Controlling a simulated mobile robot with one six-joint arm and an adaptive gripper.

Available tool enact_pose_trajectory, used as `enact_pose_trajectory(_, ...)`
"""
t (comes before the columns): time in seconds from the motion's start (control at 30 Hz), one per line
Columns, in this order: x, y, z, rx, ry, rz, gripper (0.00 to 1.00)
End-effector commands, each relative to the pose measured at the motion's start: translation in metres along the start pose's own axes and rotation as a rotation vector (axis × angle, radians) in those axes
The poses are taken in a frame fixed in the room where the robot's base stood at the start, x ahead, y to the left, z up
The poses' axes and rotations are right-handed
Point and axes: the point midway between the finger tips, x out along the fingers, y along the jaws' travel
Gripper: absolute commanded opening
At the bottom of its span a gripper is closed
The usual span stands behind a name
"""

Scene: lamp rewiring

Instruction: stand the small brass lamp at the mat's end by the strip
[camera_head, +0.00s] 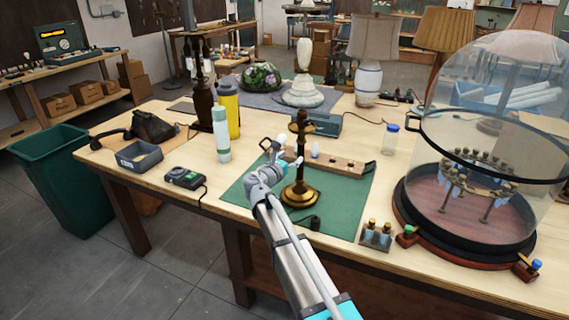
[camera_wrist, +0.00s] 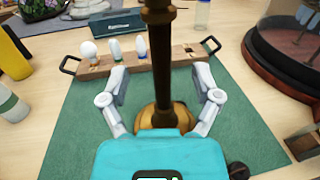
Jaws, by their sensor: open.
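The small brass lamp (camera_head: 299,190) stands upright on the green mat (camera_head: 340,205), with a dark slim stem and a round brass base. In the wrist view its stem (camera_wrist: 158,60) rises through the middle and its base (camera_wrist: 150,120) is partly hidden by my gripper. My gripper (camera_wrist: 163,78) is open, one finger on each side of the stem, with visible gaps. In the head view my gripper (camera_head: 284,160) is at the lamp's stem, partly hidden. A wooden strip (camera_wrist: 180,58) with several bulbs and dark end handles lies along the mat's far edge, behind the lamp.
A glass dome (camera_head: 480,150) on a round base stands right of the mat. A small holder (camera_head: 376,237) is at the front right. A green-white bottle (camera_head: 220,138), yellow flask (camera_head: 230,105) and meter (camera_head: 185,177) are left. A dark plug (camera_head: 314,222) lies near the lamp base.

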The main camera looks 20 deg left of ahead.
Motion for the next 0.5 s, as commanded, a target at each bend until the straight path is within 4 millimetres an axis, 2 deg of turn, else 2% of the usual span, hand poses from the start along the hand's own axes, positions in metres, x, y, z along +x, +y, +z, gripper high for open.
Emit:
enact_pose_trajectory(0.03,0.010,0.001,0.000,0.000,0.000,-0.002,0.81)
enact_pose_trajectory(0.2,0.033,0.001,0.000,0.000,0.000,-0.002,0.81)
enact_pose_trajectory(0.5,0.062,0.000,0.000,0.000,0.000,-0.001,0.81)
